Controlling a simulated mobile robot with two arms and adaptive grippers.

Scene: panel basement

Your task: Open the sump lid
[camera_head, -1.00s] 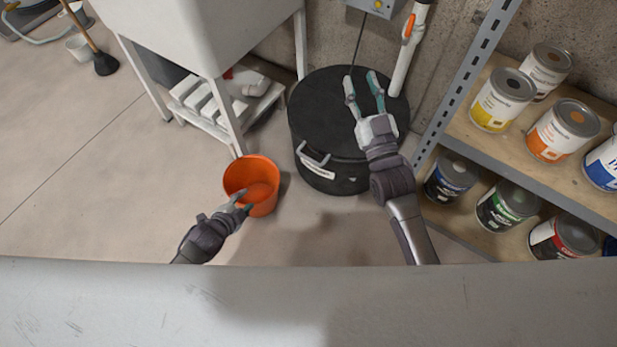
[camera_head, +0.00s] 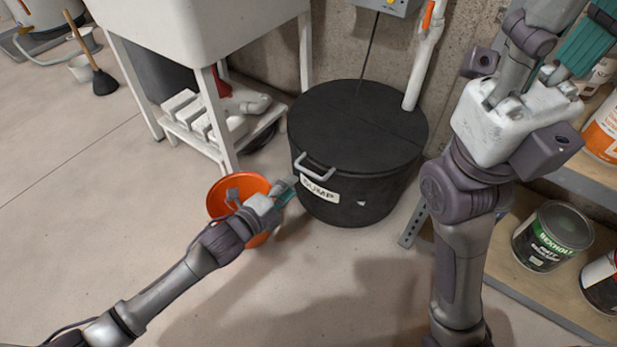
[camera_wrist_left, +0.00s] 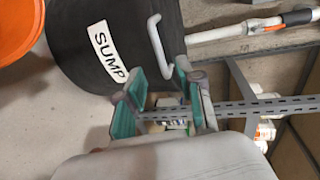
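The sump is a round black drum (camera_head: 365,200) with a "SUMP" label, also in the left wrist view (camera_wrist_left: 85,20). Its flat black lid (camera_head: 355,120) lies level on top, with a seam across it. A pale bar handle (camera_head: 314,166) sits at the front left rim; it also shows in the left wrist view (camera_wrist_left: 157,45). My left gripper (camera_head: 286,190) is beside the drum, just left of and below the handle. Its teal-padded fingers (camera_wrist_left: 163,76) are apart, near the handle's end; contact cannot be told. My right gripper (camera_head: 560,45) is raised at right, fingers apart, partly cut off.
An orange bucket (camera_head: 228,190) stands behind my left gripper, left of the drum. A white sink (camera_head: 200,35) on legs is behind it. A paint-can shelf (camera_head: 515,265) is at right, and a white pipe (camera_head: 420,70) rises behind the drum. Floor in front is clear.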

